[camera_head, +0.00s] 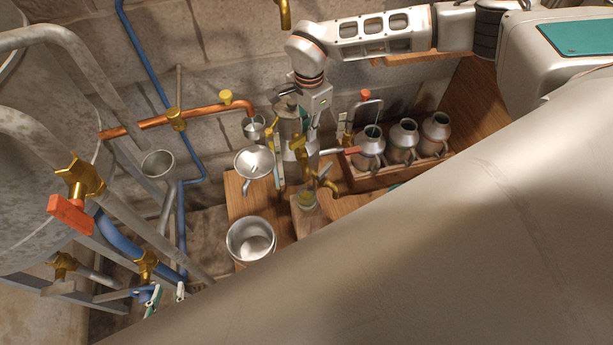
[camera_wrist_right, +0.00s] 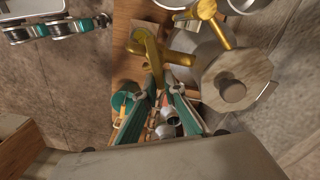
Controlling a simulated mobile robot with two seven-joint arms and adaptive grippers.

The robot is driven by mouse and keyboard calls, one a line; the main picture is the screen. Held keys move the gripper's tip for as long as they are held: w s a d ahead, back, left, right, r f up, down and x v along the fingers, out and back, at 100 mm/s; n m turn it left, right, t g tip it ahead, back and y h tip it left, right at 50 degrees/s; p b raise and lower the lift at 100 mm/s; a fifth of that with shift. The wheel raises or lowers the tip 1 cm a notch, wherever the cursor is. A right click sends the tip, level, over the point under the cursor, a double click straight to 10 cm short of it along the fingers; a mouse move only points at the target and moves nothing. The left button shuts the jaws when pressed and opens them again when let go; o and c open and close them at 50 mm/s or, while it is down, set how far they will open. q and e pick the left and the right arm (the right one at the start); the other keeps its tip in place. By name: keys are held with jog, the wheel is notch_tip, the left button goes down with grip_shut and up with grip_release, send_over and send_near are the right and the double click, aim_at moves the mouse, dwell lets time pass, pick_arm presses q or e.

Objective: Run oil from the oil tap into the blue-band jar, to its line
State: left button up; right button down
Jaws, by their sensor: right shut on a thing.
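A small clear jar (camera_head: 306,202) with yellowish contents stands on a wooden block below the brass oil tap (camera_head: 301,152). I cannot make out a coloured band on it. The jar also shows near the top of the right wrist view (camera_wrist_right: 143,39), partly behind brass parts. My right gripper (camera_wrist_right: 165,91) is shut on what looks like the brass oil tap's lever. In the head view its fingers are mostly hidden beside the tall metal vessel (camera_head: 291,125). My left gripper (camera_head: 166,297) is low at the left, fingers apart and empty, away from the jar.
Several metal jars stand in a wooden rack (camera_head: 372,174) at the right. A metal funnel (camera_head: 254,162) and an open pot (camera_head: 251,240) are left of the jar. A large tank (camera_head: 40,150) with pipes and valves fills the left. A large pale surface blocks the lower right.

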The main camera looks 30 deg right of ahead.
dwell(0.4)
jog(key=m, duration=0.3)
jog(key=shift+s+m, duration=0.4)
jog(key=shift+s+a+m, duration=0.1)
jog(key=shift+s+m, duration=0.1)
jog(key=shift+m, duration=0.6)
jog(key=c, duration=2)
grip_release()
jog(key=shift+c, duration=0.2)
notch_tip(320, 180, up, 12)
